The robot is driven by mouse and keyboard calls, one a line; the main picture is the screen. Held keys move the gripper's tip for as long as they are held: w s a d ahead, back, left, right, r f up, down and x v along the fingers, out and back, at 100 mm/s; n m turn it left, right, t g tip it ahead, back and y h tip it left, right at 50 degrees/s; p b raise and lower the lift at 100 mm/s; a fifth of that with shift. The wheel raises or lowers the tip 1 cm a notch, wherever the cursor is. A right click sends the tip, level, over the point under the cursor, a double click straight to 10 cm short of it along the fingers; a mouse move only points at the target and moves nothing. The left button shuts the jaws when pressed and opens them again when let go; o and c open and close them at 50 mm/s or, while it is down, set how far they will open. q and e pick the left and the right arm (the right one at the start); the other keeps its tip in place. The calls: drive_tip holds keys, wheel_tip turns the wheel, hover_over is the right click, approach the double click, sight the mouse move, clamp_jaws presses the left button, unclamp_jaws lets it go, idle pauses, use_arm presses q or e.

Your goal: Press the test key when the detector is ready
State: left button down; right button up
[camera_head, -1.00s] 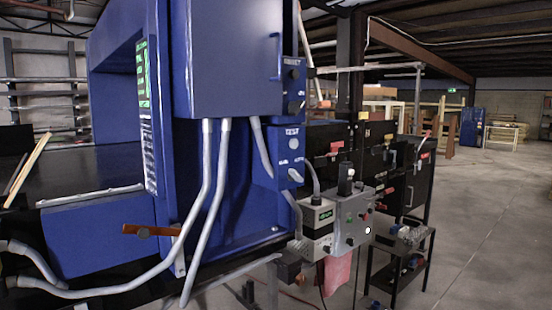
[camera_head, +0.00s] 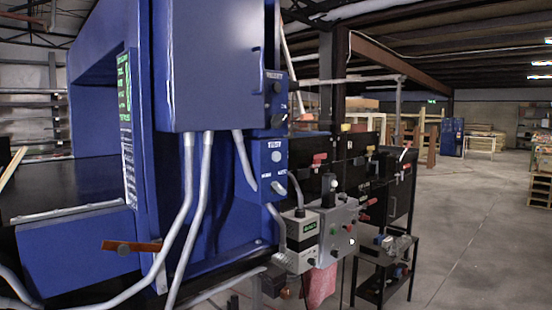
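The detector (camera_head: 215,60) is a large blue machine with an opening at the left. A panel marked TEST (camera_head: 270,165) is on its right side, with a pale round key (camera_head: 276,156) and a selector switch (camera_head: 279,188) below it. A second panel (camera_head: 276,98) with a dark knob sits above. A dark display strip with green text (camera_head: 127,125) faces left; its words are too small to read. A grey box with a small green screen (camera_head: 309,229) stands beside a grey control box with coloured buttons (camera_head: 339,225). Neither of my grippers shows.
Grey conduits (camera_head: 197,200) hang in front of the machine. An orange-brown bar (camera_head: 130,246) juts out low at the left. A dark rack (camera_head: 385,270) holding small items stands right of the control boxes.

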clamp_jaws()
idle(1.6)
